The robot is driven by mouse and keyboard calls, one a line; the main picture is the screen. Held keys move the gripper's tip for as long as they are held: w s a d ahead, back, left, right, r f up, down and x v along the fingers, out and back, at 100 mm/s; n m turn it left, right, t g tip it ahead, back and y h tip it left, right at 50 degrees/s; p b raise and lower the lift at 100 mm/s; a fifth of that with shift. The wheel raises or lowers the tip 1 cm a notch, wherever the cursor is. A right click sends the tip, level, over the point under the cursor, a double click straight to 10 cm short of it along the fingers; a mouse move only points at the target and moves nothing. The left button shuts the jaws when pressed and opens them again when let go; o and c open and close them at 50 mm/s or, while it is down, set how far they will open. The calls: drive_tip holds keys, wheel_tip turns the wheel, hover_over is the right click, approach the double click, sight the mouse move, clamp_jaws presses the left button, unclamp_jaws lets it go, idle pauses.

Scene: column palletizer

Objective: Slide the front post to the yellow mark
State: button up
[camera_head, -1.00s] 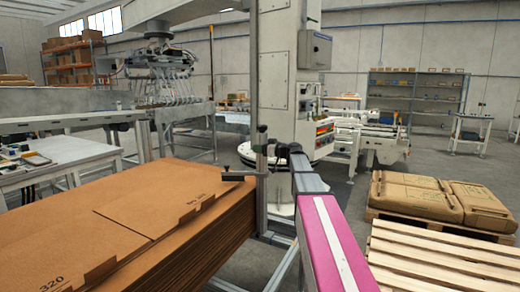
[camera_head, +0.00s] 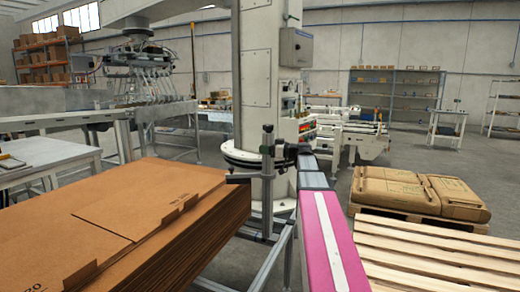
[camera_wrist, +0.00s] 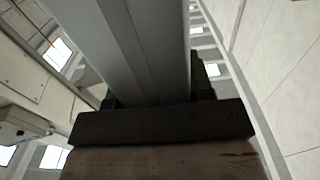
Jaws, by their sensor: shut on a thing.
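The front post (camera_head: 268,185) is a short grey upright with a dark arm and pad (camera_head: 239,178) reaching left at the far right corner of the cardboard stack (camera_head: 150,200). My gripper (camera_head: 276,151), at the end of my pink and grey arm, is shut on the post near its upper part. In the wrist view the post (camera_wrist: 145,45) fills the middle as a broad grey profile, with my gripper (camera_wrist: 155,98) across its lower end. The fingertips are mostly hidden there. I cannot make out the yellow mark in either view.
A white machine column (camera_head: 262,70) stands behind the post, with a tall thin pole (camera_head: 237,80) beside it. A wooden pallet (camera_head: 420,265) lies at right, with brown sacks (camera_head: 395,188) beyond. A suction-cup head (camera_head: 140,65) hangs at back left. Grey floor is open at far right.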

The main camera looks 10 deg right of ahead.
drive_tip(key=shift+s+d, duration=0.15)
drive_tip(key=o, duration=1.3)
drive_tip(key=shift+d, duration=0.1)
drive_tip(key=v, duration=1)
drive_tip(key=shift+s+d, duration=0.25)
drive_tip(key=shift+d, duration=0.05)
